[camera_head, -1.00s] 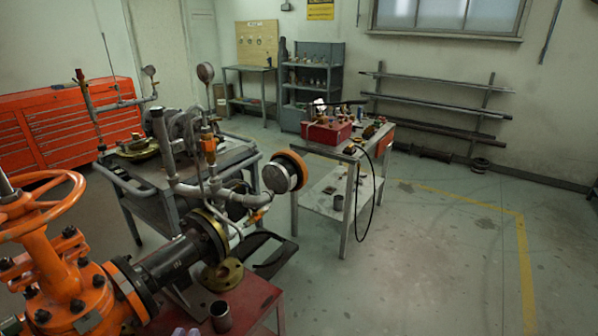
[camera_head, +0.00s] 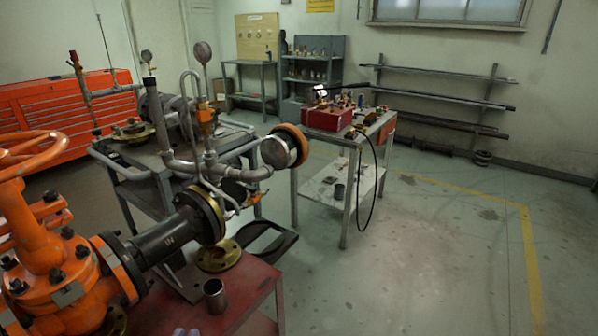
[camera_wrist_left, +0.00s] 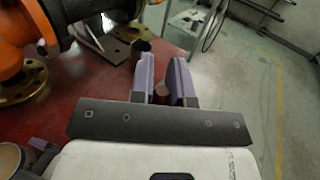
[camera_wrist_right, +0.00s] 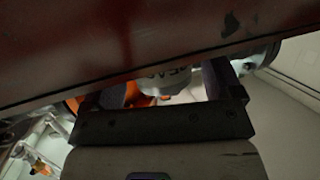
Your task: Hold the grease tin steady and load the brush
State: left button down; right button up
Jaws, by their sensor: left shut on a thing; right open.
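My left gripper (camera_wrist_left: 163,82) has lavender fingers shut on a small reddish-brown piece (camera_wrist_left: 161,95), which looks like the brush handle. The rest of the brush is hidden. In the head view only the left fingertips (camera_head: 186,332) show at the bottom edge. The grease tin (camera_wrist_right: 165,80), pale with dark lettering, shows in the right wrist view between the fingers of my open right gripper (camera_wrist_right: 170,85). I cannot tell whether a finger touches it. A round open tin (camera_wrist_left: 10,158), likely the same one, shows at the left wrist view's lower left, beside a lavender finger.
A dark metal cup (camera_head: 215,295) stands on the red table (camera_head: 255,285), just past my left fingers. The orange gate valve (camera_head: 60,265) and a brass flange (camera_head: 217,256) are close on the left. A red edge (camera_wrist_right: 120,45) crosses the right wrist view. Floor at right is clear.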

jog(key=shift+b+x, duration=0.55)
jog(key=shift+x, duration=0.5)
jog(key=c, duration=0.6)
